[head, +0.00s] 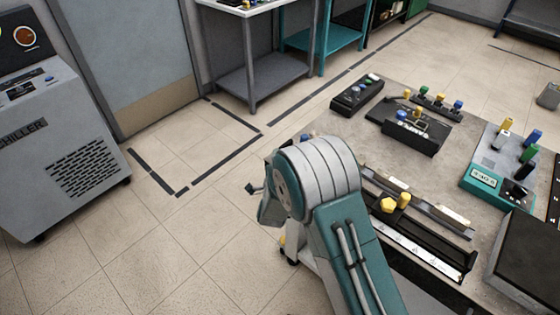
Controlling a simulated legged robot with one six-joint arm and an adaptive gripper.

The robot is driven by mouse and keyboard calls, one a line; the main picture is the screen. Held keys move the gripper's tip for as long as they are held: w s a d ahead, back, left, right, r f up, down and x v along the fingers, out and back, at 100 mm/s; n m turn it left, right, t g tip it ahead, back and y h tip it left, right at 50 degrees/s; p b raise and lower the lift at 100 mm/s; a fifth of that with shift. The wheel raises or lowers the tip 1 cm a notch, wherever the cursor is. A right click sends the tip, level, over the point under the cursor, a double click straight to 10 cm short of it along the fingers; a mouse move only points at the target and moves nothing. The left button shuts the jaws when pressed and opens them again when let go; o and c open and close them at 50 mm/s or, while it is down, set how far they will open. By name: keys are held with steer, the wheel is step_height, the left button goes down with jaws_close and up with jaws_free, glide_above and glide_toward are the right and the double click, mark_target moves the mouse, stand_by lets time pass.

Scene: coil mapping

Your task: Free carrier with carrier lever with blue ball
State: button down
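A rail unit (418,207) with yellow knobs lies along the near side of the bench top, partly behind my arm. My arm rises from the bottom edge and bends in front of the bench's left end. My gripper is hidden behind the arm. A small dark piece shows left of the bend, and I cannot tell what it is.
The bench top (465,150) also bears a teal device (484,180) with coloured knobs, a black box (357,95) and a dark flat-topped box (530,255) at right. A grey chiller (60,130) stands at left. The tiled floor (190,235) between is clear.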

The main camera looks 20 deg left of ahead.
steer(key=shift+w+a+f+m+h, duration=0.1)
steer(key=shift+w+f+m+h, duration=0.2)
steer(key=shift+m+h, duration=0.35)
steer(key=shift+h, duration=0.35)
steer(key=c, duration=0.6)
jaws_free()
steer(key=shift+o, duration=0.8)
steer(key=shift+r, duration=0.1)
steer(key=shift+r, duration=0.1)
steer(key=s+d, duration=0.1)
steer(key=s, duration=1)
steer(key=shift+s+d, duration=0.25)
steer(key=shift+s, duration=0.1)
